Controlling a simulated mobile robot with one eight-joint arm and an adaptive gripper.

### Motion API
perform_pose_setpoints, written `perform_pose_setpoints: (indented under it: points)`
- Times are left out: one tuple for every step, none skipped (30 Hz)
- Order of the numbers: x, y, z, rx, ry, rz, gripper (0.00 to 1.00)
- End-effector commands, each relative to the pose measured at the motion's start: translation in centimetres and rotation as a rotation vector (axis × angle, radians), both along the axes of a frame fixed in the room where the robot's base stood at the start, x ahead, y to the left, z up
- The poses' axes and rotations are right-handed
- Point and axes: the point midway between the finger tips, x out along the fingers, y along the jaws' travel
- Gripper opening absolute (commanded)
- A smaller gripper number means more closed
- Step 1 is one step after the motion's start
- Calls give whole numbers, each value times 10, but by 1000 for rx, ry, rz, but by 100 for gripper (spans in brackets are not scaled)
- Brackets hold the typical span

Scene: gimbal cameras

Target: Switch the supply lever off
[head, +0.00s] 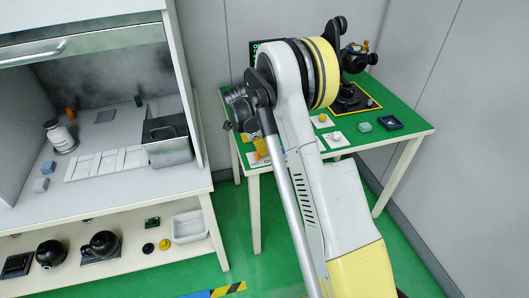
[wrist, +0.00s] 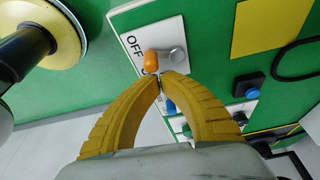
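The supply lever (wrist: 151,61) has an orange grip and a round grey pivot (wrist: 177,57), on a white plate (wrist: 141,31) in the wrist view. The grip lies to the left of the pivot, beside the printed word OFF. My gripper (wrist: 160,77) has two yellow fingers with their tips together, just below the orange grip. Nothing shows held between them. I cannot tell whether the tips touch the lever. In the head view my arm covers most of this area.
A green table (head: 405,113) carries a black device (head: 350,98) and small blocks. Beside the lever plate are blue and black buttons (wrist: 248,88). A fume-hood bench (head: 180,188) with a metal bin (head: 170,151) stands to the left.

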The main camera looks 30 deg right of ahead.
Motion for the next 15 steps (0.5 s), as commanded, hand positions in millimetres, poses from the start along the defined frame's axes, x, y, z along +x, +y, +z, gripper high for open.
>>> perform_pose_setpoints:
  points:
    - [0,0,0,0,0,0,0]
    - [0,0,0,0,0,0,0]
    - [0,0,0,0,0,0,0]
    - [0,0,0,0,0,0,0]
    - [-1,-1,0,0,0,0,0]
    - [-1,-3,0,0,0,0,0]
    - [-2,-6,0,0,0,0,0]
    - [-2,-9,0,0,0,0,0]
    - [-4,-14,0,0,0,0,0]
    - [-5,-18,0,0,0,0,0]
    - [-6,-23,-1,0,0,0,0]
    - [-8,-31,-1,0,1,2,0]
    - [-10,-38,-1,0,0,2,0]
    - [-10,-40,3,0,0,5,0]
    - [-7,-33,18,0,0,9,0]
